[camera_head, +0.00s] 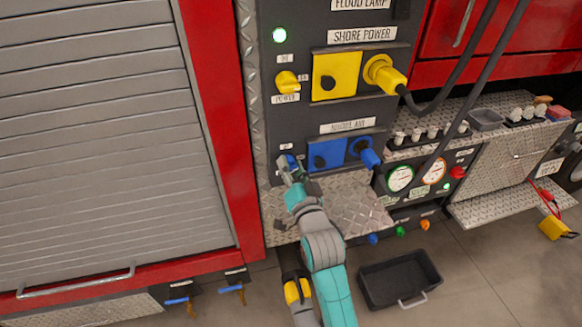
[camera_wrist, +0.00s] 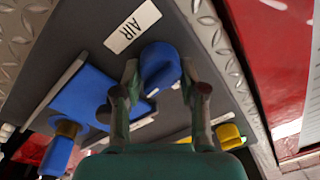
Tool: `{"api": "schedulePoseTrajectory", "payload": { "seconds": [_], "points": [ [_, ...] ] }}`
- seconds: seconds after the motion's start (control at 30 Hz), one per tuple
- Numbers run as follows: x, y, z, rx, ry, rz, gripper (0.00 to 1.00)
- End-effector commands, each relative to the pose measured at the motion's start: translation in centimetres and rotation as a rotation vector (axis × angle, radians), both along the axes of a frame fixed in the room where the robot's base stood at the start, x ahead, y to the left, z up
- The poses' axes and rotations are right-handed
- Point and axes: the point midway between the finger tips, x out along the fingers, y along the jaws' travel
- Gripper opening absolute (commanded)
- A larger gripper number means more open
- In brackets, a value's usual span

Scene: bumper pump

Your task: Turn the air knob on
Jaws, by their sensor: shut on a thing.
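The blue air knob (camera_wrist: 160,64) sits on the dark panel beside a white "AIR" label (camera_wrist: 132,26) in the wrist view. My gripper (camera_wrist: 159,78) has one finger on each side of the knob and is shut on it. In the head view my gripper (camera_head: 290,167) is at the lower left of the panel, left of the blue outlet plate (camera_head: 328,153). There it mostly hides the knob, and I cannot tell the knob's exact angle.
A blue plug (camera_head: 368,156) and a yellow plug (camera_head: 383,74) with black cables stick out to the right. A diamond-plate ledge (camera_head: 350,203) lies below, and a black bin (camera_head: 398,279) stands on the floor.

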Motion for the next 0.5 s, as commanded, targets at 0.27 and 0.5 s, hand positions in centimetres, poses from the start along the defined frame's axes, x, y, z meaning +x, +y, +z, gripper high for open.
{"api": "schedulePoseTrajectory", "payload": {
  "seconds": [0.27, 0.5],
  "points": [
    [0.02, -0.05, -0.11, 0.116, 0.038, -0.001, 0.06],
    [0.02, -0.05, -0.13, 0.153, 0.051, 0.0, 0.06]
  ]
}}
